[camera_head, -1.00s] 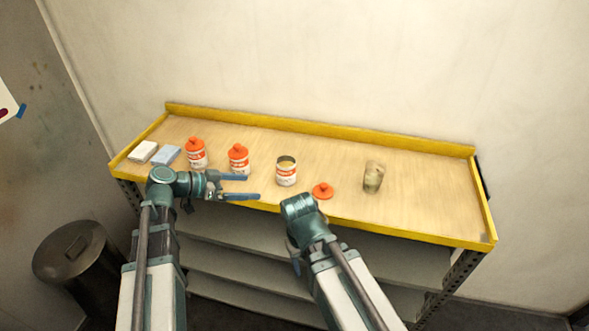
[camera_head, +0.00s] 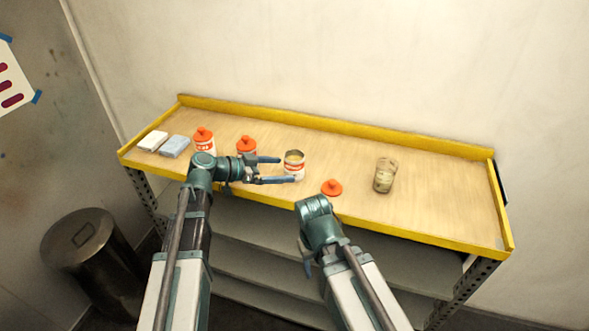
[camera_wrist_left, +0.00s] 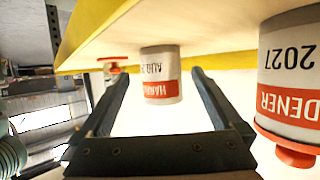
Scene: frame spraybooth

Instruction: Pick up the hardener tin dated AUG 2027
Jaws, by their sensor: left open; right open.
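An open, lidless tin (camera_head: 294,166) with a white and orange label stands on the bench. In the left wrist view, where things show upside down, this tin (camera_wrist_left: 161,72) reads "HARD…" and "AUG 2…"; the rest of the year is not legible. My left gripper (camera_head: 288,169) is open, its fingers pointing right at this tin; in its wrist view the tin shows between the fingertips, contact unclear. A red-lidded tin (camera_head: 246,144) stands left of it; in the wrist view this tin (camera_wrist_left: 290,75) shows "…DENER" and "2027", month cut off. My right gripper (camera_head: 308,264) is low at the bench front, jaws mostly hidden.
Another red-lidded tin (camera_head: 204,140) stands farther left, beside a blue block (camera_head: 175,147) and a white block (camera_head: 152,140). A loose red lid (camera_head: 331,188) and a glass cup (camera_head: 385,175) lie to the right. The bench's yellow rim (camera_head: 390,234) runs along the front. The right end is clear.

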